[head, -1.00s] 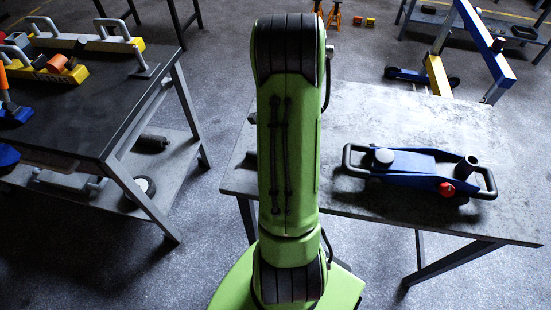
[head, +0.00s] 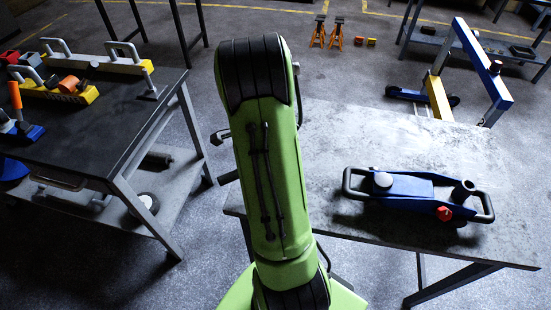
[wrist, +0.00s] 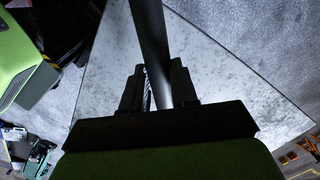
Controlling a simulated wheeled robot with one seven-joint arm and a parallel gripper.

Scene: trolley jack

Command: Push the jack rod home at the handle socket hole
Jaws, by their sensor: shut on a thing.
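The blue trolley jack (head: 415,193) stands on the grey worktable in the head view, with a black loop handle at each end. Its dark, upright handle socket (head: 464,187) is near the right end, beside a red knob (head: 444,213). The socket's opening faces up and looks empty. My gripper (wrist: 157,82) is shut on the dark jack rod (wrist: 151,40) in the wrist view. The rod runs between both fingers up past the top edge of the picture, and its far end is out of view. My arm hides the gripper in the head view.
The grey worktable (head: 400,130) is mostly bare around the jack. A dark bench (head: 100,110) with tools and yellow-based holders stands at the left. A blue and yellow hoist (head: 477,60) and orange stands (head: 328,32) are behind the worktable. Open floor separates the tables.

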